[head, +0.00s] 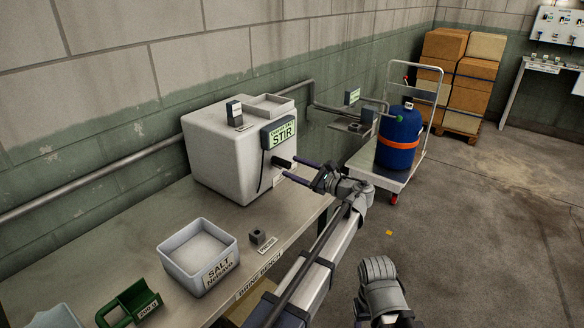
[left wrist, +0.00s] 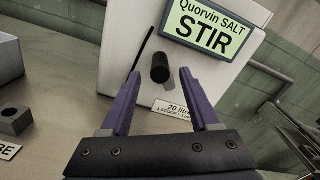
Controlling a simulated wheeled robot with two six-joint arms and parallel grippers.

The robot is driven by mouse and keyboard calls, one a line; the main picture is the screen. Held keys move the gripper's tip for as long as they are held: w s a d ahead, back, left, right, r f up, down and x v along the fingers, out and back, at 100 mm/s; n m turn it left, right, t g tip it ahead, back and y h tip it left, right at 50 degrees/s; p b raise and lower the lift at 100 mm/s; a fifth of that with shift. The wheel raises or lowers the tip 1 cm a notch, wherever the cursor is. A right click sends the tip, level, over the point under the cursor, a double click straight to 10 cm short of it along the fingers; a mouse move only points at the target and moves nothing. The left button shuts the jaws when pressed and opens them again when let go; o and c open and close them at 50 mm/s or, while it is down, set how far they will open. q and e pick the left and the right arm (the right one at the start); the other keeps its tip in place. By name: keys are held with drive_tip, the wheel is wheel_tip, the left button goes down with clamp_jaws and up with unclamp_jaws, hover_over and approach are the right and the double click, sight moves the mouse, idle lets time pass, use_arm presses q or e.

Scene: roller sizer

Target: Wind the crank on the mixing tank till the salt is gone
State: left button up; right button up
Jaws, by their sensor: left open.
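The mixing tank (head: 215,160) is a pale box at the back of the bench, with a green display (head: 281,132) reading "STIR". A dark crank knob (head: 284,162) sticks out from its front face; the left wrist view shows it as a black cylinder (left wrist: 160,67). A thin black bar or line runs down the face beside it. My left gripper (head: 292,171) is open, its purple fingers pointing at the tank front. In the left wrist view the knob appears between the fingertips (left wrist: 159,76), with no contact visible. My right gripper is out of view. The salt inside the tank is hidden.
On the bench stand a white tray (head: 165,255) labelled SALT, a small dark block (head: 257,237) and a green scoop-like holder (head: 128,303). A wall pipe (head: 90,180) runs behind. A trolley (head: 408,176) carries a blue drum (head: 399,135) beyond the bench.

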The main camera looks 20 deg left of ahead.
sight(276, 160)
use_arm(q)
drive_tip(key=m, duration=0.4)
drive_tip(key=shift+a, duration=0.1)
drive_tip(key=shift+x, duration=3.95)
clamp_jaws()
